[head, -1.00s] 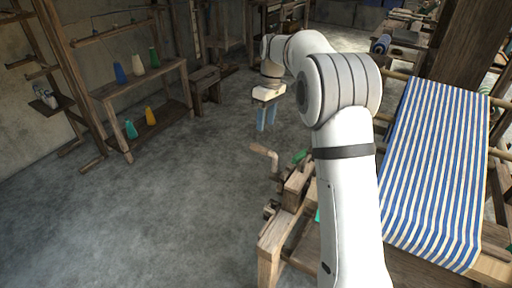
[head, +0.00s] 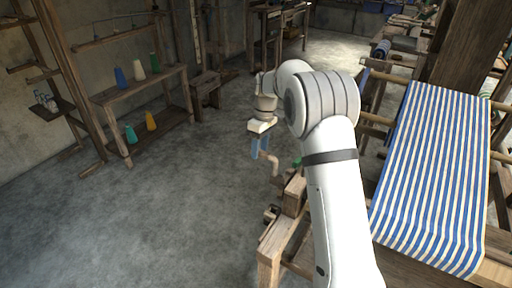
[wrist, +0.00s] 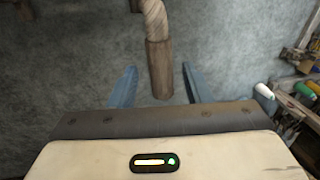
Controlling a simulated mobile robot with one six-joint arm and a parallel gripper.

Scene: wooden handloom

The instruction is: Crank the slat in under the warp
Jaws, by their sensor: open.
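The striped blue and white warp (head: 432,180) is stretched over the loom at the right of the head view. A wooden crank handle (head: 273,164) stands out at the loom's near left side. My gripper (head: 260,154) is open, pointing down at this handle. In the wrist view the handle (wrist: 160,70) lies between the two blue fingers of my gripper (wrist: 158,68), with a gap on each side; contact is not visible. I cannot make out the slat; my arm hides part of the loom.
The wooden loom frame (head: 268,262) stands at the front, below my arm. A shelf (head: 137,90) with several coloured yarn cones stands at the left, with a stool (head: 206,88) beside it. The grey floor (head: 150,215) between is clear.

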